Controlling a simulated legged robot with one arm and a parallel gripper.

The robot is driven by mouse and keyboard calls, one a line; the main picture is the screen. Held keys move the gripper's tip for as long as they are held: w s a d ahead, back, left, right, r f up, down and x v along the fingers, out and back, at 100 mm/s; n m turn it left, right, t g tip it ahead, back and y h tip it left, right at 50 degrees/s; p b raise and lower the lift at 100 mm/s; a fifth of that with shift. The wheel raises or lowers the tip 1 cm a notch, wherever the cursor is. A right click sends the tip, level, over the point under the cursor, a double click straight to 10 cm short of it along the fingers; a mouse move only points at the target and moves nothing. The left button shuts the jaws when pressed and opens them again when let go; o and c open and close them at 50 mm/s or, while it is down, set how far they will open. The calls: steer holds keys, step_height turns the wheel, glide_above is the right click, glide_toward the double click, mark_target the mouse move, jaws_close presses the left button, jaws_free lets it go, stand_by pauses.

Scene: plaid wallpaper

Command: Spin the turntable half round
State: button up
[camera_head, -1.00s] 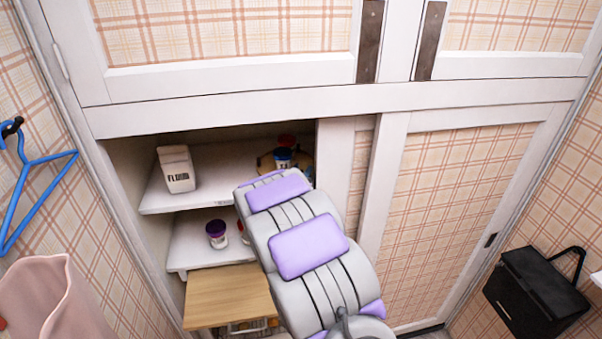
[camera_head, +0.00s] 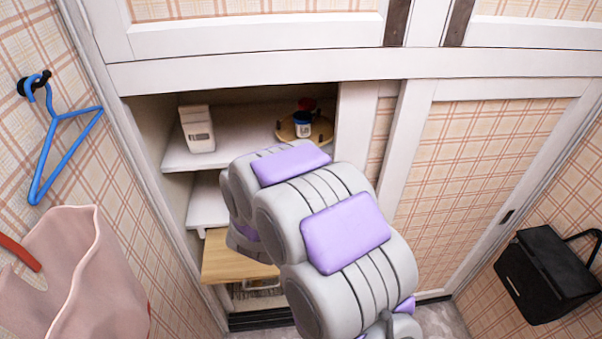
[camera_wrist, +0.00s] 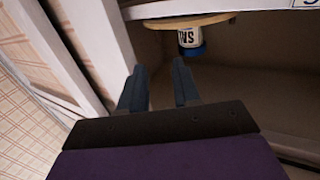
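The turntable (camera_head: 322,131) is a round wooden disc with dark pegs, on the upper shelf at the right end of the cabinet opening. On it stand a white jar with a blue lid (camera_head: 303,124) and a red-topped item (camera_head: 306,104) behind. The wrist view looks upside down: the turntable's edge (camera_wrist: 222,17) and the jar (camera_wrist: 189,38) hang at the top. My gripper (camera_wrist: 158,80) is open and empty, its two fingers apart and pointing toward the turntable without visible contact. In the head view my arm hides the gripper.
A white carton (camera_head: 197,130) stands left on the upper shelf (camera_head: 185,160). A wooden board (camera_head: 225,259) juts out below. The sliding door's frame (camera_head: 352,130) borders the opening close to the turntable. A blue hanger (camera_head: 52,140), pink bag (camera_head: 80,270) and black box (camera_head: 540,275) are at the sides.

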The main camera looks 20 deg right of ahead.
steer(key=b+v, duration=0.2)
steer(key=b, duration=0.4)
steer(key=shift+s+a+f, duration=0.15)
steer(key=shift+f, duration=0.05)
steer(key=shift+s+r, duration=0.1)
steer(key=shift+c, duration=0.4)
